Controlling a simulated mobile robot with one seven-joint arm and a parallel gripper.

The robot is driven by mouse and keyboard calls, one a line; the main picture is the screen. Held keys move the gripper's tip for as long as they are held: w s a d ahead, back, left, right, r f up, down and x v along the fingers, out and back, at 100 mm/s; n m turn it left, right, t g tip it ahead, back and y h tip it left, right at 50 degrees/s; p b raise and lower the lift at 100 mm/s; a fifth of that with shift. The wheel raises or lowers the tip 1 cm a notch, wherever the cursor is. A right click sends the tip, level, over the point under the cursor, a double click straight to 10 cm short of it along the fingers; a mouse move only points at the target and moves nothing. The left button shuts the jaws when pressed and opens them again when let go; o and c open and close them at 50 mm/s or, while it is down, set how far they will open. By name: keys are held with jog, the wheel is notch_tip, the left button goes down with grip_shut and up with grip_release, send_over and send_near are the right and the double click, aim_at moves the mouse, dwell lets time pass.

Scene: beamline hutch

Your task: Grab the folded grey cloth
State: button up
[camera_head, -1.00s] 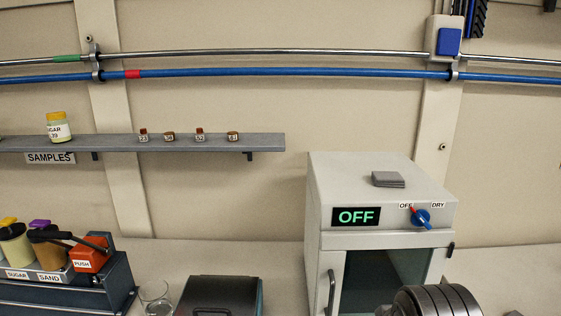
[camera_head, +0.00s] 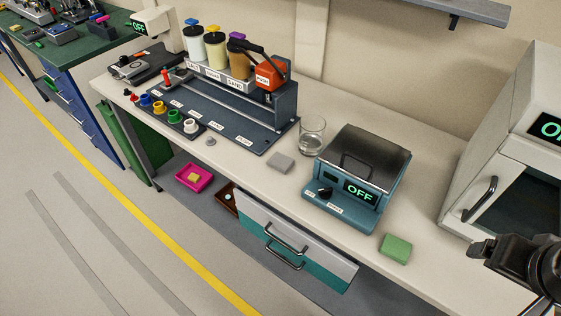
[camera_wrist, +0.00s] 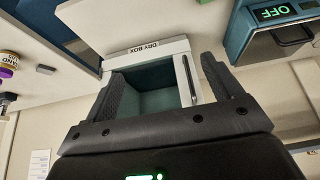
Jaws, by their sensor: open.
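A small flat grey piece (camera_head: 281,162) lies on the pale counter, left of the teal device, in the head view; I cannot tell if it is cloth. The layered grey folded piece seen earlier on top of the white cabinet is out of the head view now, as that top is cut off. My gripper (camera_wrist: 162,72) is open in the wrist view, with nothing between its two dark fingers. Beyond them is a white box marked DRY BOX (camera_wrist: 150,52). Dark parts of my arm show at the right edge of the head view, apart from the grey piece.
The teal device (camera_head: 345,185) reads OFF, with a glass beaker (camera_head: 312,135) beside it. A green block (camera_head: 396,248) lies near the front edge. The white cabinet (camera_head: 510,150) stands at right. A dispenser rack (camera_head: 235,85) fills the left. Drawers (camera_head: 290,245) sit below.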

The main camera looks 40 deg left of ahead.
jog(key=shift+o, duration=0.6)
jog(key=w+a+r+g+y, duration=0.15)
jog(key=w+a+r, duration=0.25)
jog(key=w+a, duration=0.75)
jog(key=w+a+f+g, duration=0.1)
jog(key=w+a, duration=0.3)
jog(key=a, duration=0.4)
jog(key=w+a+f+g, duration=0.1)
jog(key=w+a+f, duration=0.1)
jog(key=w+a, duration=0.35)
jog(key=g+h, duration=0.2)
send_over(281, 160)
jog(key=shift+y, duration=0.25)
jog(key=f, duration=1.1)
jog(key=w+f, duration=0.1)
jog(key=f, duration=0.5)
jog(key=shift+a+f, duration=0.2)
jog(key=shift+a, duration=0.05)
jog(key=shift+s+d+f, duration=0.1)
jog(key=shift+s+f, duration=0.05)
jog(key=shift+f, duration=0.9)
jog(key=shift+s+d+f, duration=0.1)
jog(key=shift+s+f, duration=0.1)
jog(key=shift+f, duration=0.9)
jog(key=shift+s+f, duration=0.15)
jog(key=shift+f, duration=0.9)
